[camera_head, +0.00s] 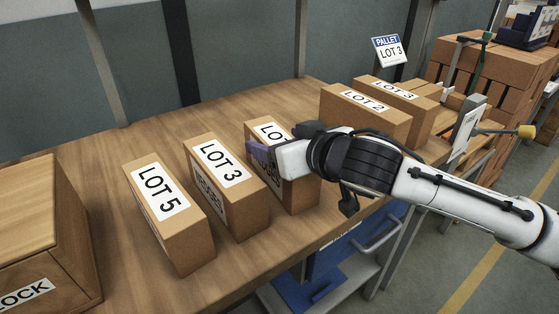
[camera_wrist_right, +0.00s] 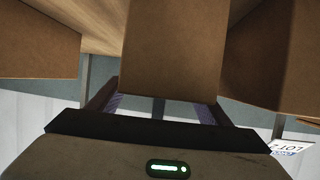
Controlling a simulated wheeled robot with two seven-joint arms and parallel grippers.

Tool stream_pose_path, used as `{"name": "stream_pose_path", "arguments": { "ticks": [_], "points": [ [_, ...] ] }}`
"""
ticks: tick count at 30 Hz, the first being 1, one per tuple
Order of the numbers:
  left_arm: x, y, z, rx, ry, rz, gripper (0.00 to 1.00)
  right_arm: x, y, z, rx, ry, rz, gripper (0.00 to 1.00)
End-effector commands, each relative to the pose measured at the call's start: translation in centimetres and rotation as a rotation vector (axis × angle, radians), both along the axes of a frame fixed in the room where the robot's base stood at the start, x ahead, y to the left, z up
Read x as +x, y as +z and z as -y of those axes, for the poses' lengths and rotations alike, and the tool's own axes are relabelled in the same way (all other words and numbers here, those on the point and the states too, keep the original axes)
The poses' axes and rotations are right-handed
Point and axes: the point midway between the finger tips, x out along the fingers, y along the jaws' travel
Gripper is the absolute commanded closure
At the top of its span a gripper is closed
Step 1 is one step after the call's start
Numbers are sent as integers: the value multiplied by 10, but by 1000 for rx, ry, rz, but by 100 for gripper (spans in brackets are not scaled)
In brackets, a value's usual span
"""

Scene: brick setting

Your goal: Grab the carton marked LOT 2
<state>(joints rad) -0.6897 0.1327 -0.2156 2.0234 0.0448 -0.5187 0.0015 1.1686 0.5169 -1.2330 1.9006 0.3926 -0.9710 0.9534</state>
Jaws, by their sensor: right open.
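The carton marked LOT 2 (camera_head: 372,118) stands on the wooden table, behind my right forearm in the head view; its label shows on top and its lower front is partly hidden. My right gripper (camera_head: 268,155) is open at another carton (camera_head: 300,196), whose label shows only "LO", the rest hidden by the gripper. In the right wrist view a brown carton (camera_wrist_right: 172,45) fills the middle, in line with the space between the fingers (camera_wrist_right: 160,108). I cannot tell whether the fingers touch it. My left gripper is not in view.
Cartons LOT 5 (camera_head: 172,222) and LOT 3 (camera_head: 226,190) stand to the left, with a large wooden box (camera_head: 35,225) beyond. Another LOT 3 carton (camera_head: 415,100) stands close behind LOT 2.

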Motion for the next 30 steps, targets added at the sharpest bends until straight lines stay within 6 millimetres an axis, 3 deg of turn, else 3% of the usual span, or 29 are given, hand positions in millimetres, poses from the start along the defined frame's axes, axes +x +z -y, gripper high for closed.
{"name": "stream_pose_path", "arguments": {
  "ticks": [3, 15, 24, 30],
  "points": [
    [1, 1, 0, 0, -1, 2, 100, 0, 0, 0, 0, 0, 0, 31],
    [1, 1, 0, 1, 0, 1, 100, 0, 0, 0, -1, 0, -1, 99],
    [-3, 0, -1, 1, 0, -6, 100, 0, 8, 0, 4, 0, 8, 100],
    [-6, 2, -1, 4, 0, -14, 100, 0, 37, 0, 6, 1, 12, 100]
  ]
}}
